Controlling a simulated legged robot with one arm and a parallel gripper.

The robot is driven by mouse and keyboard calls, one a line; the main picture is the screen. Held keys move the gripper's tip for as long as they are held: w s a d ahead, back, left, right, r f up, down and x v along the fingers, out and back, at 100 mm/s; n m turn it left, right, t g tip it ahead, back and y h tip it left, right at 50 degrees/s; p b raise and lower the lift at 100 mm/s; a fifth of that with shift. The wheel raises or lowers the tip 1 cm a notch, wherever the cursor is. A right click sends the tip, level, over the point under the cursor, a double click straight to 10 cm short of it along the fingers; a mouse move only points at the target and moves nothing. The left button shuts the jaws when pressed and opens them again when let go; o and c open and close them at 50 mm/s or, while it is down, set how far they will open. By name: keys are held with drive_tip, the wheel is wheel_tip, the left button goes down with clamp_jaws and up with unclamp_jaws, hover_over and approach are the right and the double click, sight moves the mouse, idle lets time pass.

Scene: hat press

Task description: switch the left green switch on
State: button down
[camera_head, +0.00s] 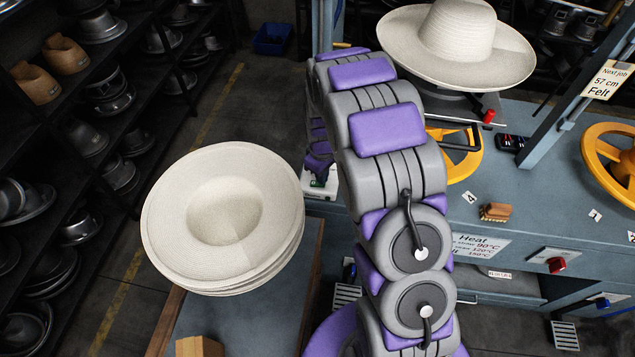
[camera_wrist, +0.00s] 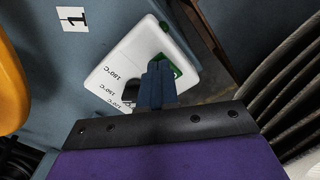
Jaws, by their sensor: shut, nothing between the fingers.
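A white switch box (camera_wrist: 120,72) with printed temperature labels fills the middle of the wrist view. Green switch parts show at its right side (camera_wrist: 172,66) and its upper corner (camera_wrist: 164,26). My gripper (camera_wrist: 158,70) is shut and empty, with its dark blue fingertips over the box, right by the green part. The fingers cover part of the switches, and I cannot tell whether they touch or how the switch is set. In the head view the small white box (camera_head: 320,186) sits at the bench's left edge, partly behind my arm.
A stack of pale hats (camera_head: 223,190) stands left of my arm and also shows at the wrist view's right edge (camera_wrist: 290,105). A wide hat (camera_head: 458,40) sits at the back. Yellow handwheels (camera_head: 612,160) and a red knob (camera_head: 557,265) are at right. Shelves line the left.

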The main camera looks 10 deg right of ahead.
drive_tip(key=shift+f, duration=0.6)
idle(0.3)
drive_tip(key=shift+r+p, duration=1.15)
drive_tip(key=shift+r, duration=2.3)
drive_tip(key=shift+r, duration=0.1)
drive_tip(key=s+r+m, duration=0.2)
drive_tip(key=s+r, duration=0.6)
drive_tip(key=r, duration=0.1)
drive_tip(key=s+r+m+g, duration=0.1)
drive_tip(key=s+r, duration=0.4)
drive_tip(key=s, duration=0.9)
drive_tip(key=s+r+m, duration=0.4)
drive_tip(key=s+r, duration=0.1)
drive_tip(key=s, duration=1)
drive_tip(key=shift+r+g, duration=0.35)
drive_tip(key=shift+g, duration=0.05)
